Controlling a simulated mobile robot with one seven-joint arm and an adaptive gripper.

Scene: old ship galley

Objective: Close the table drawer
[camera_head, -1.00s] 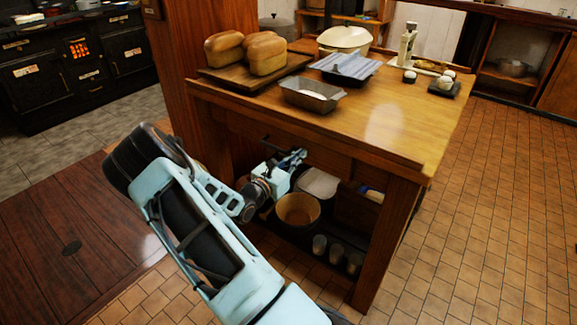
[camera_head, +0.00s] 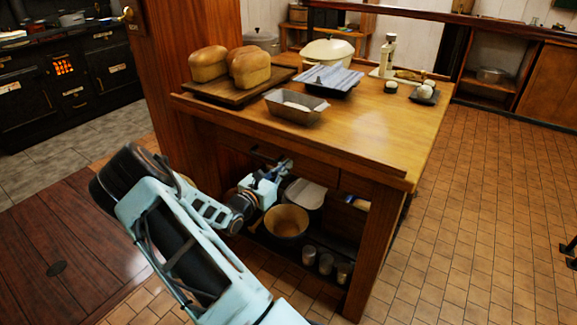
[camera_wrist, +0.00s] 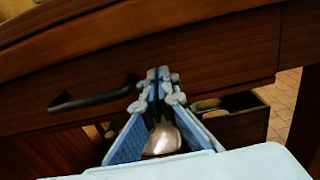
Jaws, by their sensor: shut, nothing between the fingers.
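The wooden table (camera_head: 385,150) has a drawer front (camera_wrist: 225,65) under its top, with a dark bar handle (camera_wrist: 95,96). In the head view the drawer front (camera_head: 318,174) is partly behind my gripper. My gripper (camera_wrist: 160,76) is shut and empty. Its fingertips are at the lower part of the drawer front, to the right of the handle. I cannot tell whether they touch the wood. In the head view my gripper (camera_head: 284,165) is below the tabletop's front edge. How far the drawer stands out is hard to tell.
Below the drawer are a bowl (camera_head: 286,222), several metal cups (camera_head: 326,263) and a wooden box (camera_wrist: 243,123) with small items. Loaves (camera_head: 250,70), a loaf tin (camera_head: 296,106) and a cream pot (camera_head: 328,51) stand on top.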

